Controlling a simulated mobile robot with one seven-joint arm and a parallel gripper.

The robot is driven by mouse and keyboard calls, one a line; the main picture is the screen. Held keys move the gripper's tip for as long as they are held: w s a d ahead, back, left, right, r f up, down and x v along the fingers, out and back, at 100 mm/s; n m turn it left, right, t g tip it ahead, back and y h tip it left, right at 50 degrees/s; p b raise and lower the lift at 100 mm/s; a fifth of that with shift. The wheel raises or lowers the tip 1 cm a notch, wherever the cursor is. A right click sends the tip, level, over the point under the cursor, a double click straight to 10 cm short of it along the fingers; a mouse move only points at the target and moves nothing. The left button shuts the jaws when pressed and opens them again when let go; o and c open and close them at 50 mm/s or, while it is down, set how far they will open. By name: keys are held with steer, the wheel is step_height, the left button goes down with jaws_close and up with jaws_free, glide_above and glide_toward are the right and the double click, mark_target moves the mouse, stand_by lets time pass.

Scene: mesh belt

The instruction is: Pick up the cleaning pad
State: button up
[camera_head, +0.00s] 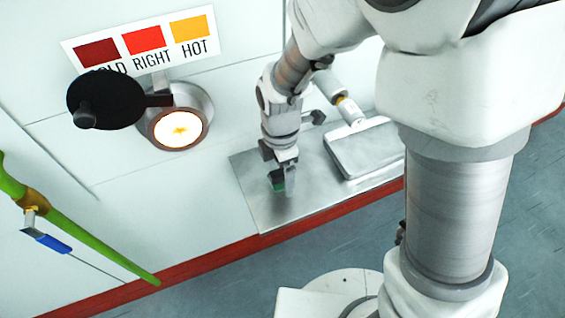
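My gripper (282,180) points down over the left part of a metal plate (256,198). A small dark green piece (277,182), which looks like the cleaning pad, shows right at its fingertips. The fingers partly hide it. I cannot tell whether they are closed on it, or whether it rests on the plate or is held just above.
A grey rectangular lid-like piece (362,150) with a handle lies on the plate's right part. At left are a round glowing opening (180,129), a black disc (105,98), a heat-label sign (142,40) and a green bar (90,240).

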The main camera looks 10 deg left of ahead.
mark_target(281, 171)
steer(key=c, duration=1.3)
step_height(281, 171, up, 10)
steer(key=shift+r+p, duration=0.1)
steer(key=shift+p, duration=0.9)
